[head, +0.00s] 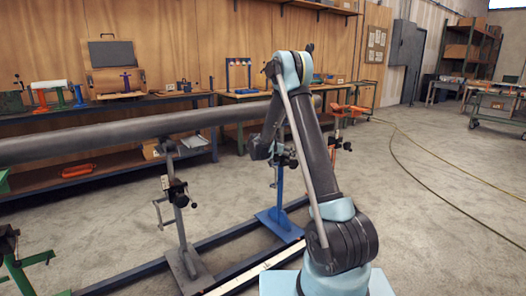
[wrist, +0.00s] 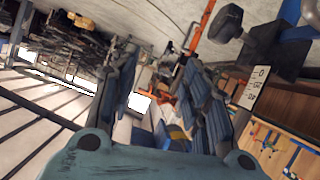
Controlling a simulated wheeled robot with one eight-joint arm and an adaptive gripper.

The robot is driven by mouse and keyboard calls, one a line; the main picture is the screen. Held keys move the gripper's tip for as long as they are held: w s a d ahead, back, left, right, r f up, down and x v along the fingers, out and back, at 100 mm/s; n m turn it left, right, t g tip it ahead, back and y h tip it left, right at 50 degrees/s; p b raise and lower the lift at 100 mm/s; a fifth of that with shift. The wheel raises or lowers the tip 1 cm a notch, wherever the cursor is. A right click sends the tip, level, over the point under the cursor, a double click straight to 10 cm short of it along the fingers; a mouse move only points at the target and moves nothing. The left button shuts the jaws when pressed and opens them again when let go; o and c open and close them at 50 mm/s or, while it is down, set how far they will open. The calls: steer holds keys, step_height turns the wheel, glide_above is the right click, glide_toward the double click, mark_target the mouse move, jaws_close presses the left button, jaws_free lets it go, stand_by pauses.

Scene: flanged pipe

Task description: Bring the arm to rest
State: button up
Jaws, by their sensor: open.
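My arm (head: 312,150) rises from its light-blue base at the lower right of the head view, bends at a high elbow, and its far part folds down behind the near link. In the head view the hand end is small and partly hidden beside the pipe, so its fingers cannot be made out. In the wrist view my gripper (wrist: 160,95) shows two dark blue fingers spread apart, with nothing held between them. The long grey pipe (head: 130,132) lies level across the head view, and my arm covers part of its right end.
A grey stand (head: 181,225) and a blue stand (head: 279,190) stand along the pipe, with an orange stand (head: 345,112) behind. A dark knob (wrist: 226,20) and a scale label (wrist: 259,84) show close in the wrist view. Workbenches line the wall. Floor at right is open, crossed by cables.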

steer(key=s+d+r+n+g+y, duration=0.1)
steer(key=s+d+r+y, duration=0.2)
steer(key=s, duration=0.7)
steer(key=s+d+r+n+g, duration=0.1)
steer(key=s+d+r+n, duration=0.15)
steer(key=s+r, duration=0.45)
steer(key=s+d+r+n+g+y, duration=0.1)
steer(key=s+d+r+g+y, duration=0.15)
steer(key=s, duration=0.95)
steer(key=s+a+f+n+y, duration=0.1)
steer(key=s+f, duration=0.2)
steer(key=s, duration=0.7)
steer(key=s+a+f+n+y, duration=0.1)
steer(key=s+f, duration=0.3)
steer(key=s, duration=0.6)
steer(key=s+a+f+n+y, duration=0.2)
steer(key=s+f+y, duration=0.1)
steer(key=s, duration=0.7)
steer(key=shift+s+f+n, duration=0.15)
steer(key=shift+f+n, duration=0.1)
steer(key=shift+n, duration=0.1)
steer(key=shift+g+y, duration=0.25)
steer(key=shift+w+f, duration=0.2)
steer(key=shift+w, duration=0.25)
